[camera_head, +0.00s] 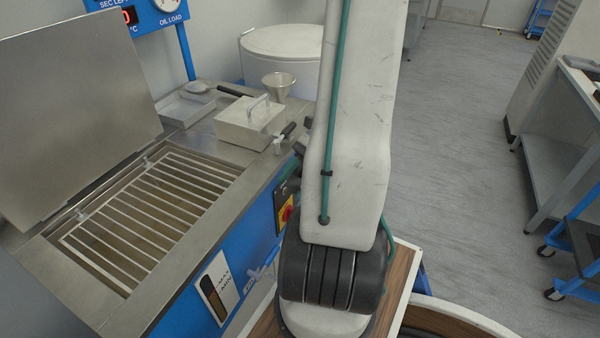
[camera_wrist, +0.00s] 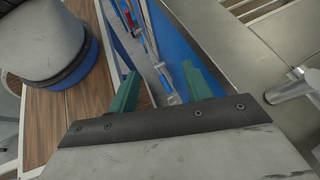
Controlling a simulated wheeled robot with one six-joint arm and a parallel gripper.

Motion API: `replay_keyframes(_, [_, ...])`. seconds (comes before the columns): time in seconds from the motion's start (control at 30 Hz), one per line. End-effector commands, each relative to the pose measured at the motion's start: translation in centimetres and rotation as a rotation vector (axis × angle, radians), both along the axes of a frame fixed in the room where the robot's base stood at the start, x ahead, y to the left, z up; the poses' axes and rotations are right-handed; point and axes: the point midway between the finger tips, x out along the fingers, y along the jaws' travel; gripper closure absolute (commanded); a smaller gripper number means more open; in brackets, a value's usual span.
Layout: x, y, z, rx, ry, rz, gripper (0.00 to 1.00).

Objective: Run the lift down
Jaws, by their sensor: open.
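A slatted metal rack (camera_head: 150,215) lies level in the opening of the steel-topped blue machine (camera_head: 190,300), its slats near the rim. I cannot tell which part is the lift. A red and yellow switch (camera_head: 286,214) is on the machine's blue side, partly behind my arm. A level window (camera_head: 217,287) marked MAX and MIN is left of it, with a small pale valve (camera_head: 262,272) between them. My gripper (camera_wrist: 160,88) shows in the wrist view, its green fingers apart and empty, in front of the blue side. The head view hides it behind my arm.
A raised steel lid (camera_head: 75,105) stands behind the rack. A lidded metal box (camera_head: 248,122), a shallow tray (camera_head: 186,108) and a funnel cup (camera_head: 277,86) are on the top. A metal tap (camera_wrist: 292,86) juts out at right in the wrist view. Open floor (camera_head: 460,150) lies right.

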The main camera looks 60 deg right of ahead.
Motion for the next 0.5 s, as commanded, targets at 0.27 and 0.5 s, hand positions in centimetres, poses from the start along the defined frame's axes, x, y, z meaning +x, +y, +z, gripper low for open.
replay_keyframes(0.27, [-2.5,-6.1,-7.1,0.423,0.037,-0.646,0.51])
replay_keyframes(0.5, [-4.3,-11.5,-12.5,0.756,0.028,-1.106,0.51])
